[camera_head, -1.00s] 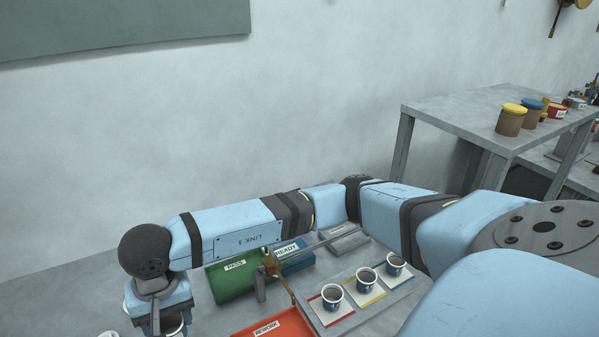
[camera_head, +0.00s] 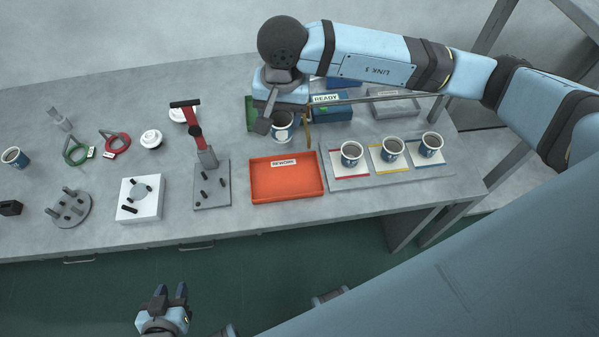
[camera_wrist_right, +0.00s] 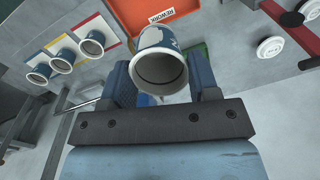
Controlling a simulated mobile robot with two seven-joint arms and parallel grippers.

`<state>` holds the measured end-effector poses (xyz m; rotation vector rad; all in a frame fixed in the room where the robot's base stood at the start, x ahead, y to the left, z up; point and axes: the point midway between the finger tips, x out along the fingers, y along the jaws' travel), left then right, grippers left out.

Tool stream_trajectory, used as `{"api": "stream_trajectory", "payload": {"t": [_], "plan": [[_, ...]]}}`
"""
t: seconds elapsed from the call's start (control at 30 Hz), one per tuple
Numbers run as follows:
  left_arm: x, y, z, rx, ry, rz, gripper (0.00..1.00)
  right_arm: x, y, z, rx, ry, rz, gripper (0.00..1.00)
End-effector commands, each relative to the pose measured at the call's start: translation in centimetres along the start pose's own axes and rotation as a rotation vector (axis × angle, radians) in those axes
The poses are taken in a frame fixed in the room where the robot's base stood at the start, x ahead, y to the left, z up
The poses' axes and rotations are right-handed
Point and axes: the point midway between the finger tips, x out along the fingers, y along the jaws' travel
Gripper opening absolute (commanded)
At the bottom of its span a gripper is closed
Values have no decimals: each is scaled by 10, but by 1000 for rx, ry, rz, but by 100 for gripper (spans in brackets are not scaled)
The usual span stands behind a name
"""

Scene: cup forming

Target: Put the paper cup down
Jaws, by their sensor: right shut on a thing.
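The paper cup (camera_head: 283,126), white and dark blue, is held by my right gripper (camera_head: 286,112) in front of the mostly hidden green PASS tray (camera_head: 250,113). In the right wrist view the cup (camera_wrist_right: 160,62) sits between the two blue fingers of the gripper (camera_wrist_right: 162,82), its dark open mouth toward the camera. I cannot tell whether its base touches anything. My left gripper (camera_head: 170,294) is open and empty in front of the bench, over the green floor.
The orange REWORK tray (camera_head: 287,178) is empty. Three cups stand on the grey board (camera_head: 350,182) at the right.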

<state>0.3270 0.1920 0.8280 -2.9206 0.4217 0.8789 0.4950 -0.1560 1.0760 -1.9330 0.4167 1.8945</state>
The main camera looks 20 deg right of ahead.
Motion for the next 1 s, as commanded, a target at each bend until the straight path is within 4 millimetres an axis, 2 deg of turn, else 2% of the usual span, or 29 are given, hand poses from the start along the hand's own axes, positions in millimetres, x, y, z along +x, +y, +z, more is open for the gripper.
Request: {"api": "stream_trajectory", "payload": {"t": [0.17,0.5,0.6,1.0], "plan": [[-3,0,-4,0,-2,-1,38,25,3,1,4,-6,5,33],[-11,-2,-16,1,-1,-3,38,115,9,2,3,-5,4,33],[-12,-2,-19,1,1,-3,38,136,11,1,3,-4,3,33],[-15,-1,-23,1,2,-2,38,177,14,1,3,-4,3,33]]}}
